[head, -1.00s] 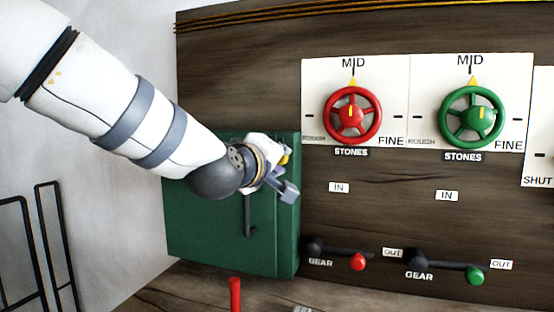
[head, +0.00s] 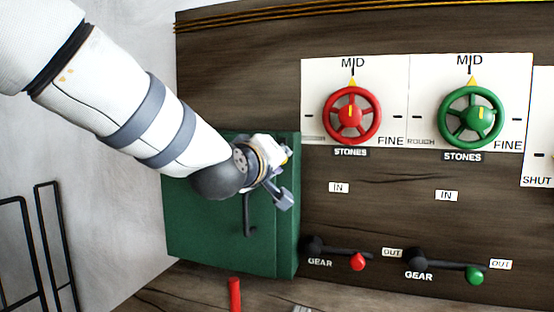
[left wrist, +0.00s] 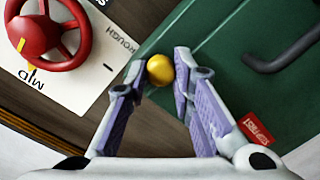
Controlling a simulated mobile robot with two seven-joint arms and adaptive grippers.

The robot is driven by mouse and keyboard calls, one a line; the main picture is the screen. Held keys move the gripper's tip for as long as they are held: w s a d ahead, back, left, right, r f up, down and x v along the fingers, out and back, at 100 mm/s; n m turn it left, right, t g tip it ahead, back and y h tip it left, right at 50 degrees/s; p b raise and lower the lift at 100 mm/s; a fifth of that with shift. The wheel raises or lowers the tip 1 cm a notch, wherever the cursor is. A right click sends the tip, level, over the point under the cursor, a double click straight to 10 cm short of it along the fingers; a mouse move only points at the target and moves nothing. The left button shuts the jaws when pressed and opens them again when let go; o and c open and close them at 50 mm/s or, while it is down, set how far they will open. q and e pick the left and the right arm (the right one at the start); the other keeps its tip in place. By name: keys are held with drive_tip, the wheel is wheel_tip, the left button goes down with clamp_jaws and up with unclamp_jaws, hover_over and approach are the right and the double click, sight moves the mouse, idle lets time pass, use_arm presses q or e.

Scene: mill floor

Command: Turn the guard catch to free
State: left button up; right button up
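The green guard box (head: 215,240) hangs on the dark wood panel, with a dark bent handle (head: 248,215) on its front; the handle also shows in the left wrist view (left wrist: 283,52). A yellow ball-shaped knob (left wrist: 159,70), apparently the catch, sits at the box's edge. My left gripper (left wrist: 158,76) is open, its two fingertips on either side of the knob. I cannot tell whether they touch it. In the head view my left gripper (head: 283,178) is at the box's upper right and largely hides the knob. My right gripper is not in view.
A red handwheel (head: 351,115) and a green handwheel (head: 471,117) are on the panel to the right. Below them are gear levers with a red knob (head: 358,262) and a green knob (head: 476,275). A red post (head: 235,295) stands below the box.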

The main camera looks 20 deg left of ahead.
use_arm(q)
drive_tip(key=o, duration=0.5)
drive_tip(key=shift+c, duration=0.2)
drive_tip(key=shift+s, duration=0.1)
drive_tip(key=s+r, duration=0.1)
drive_tip(key=s, duration=1)
drive_tip(key=shift+s+a, duration=0.2)
drive_tip(key=shift+s, duration=0.2)
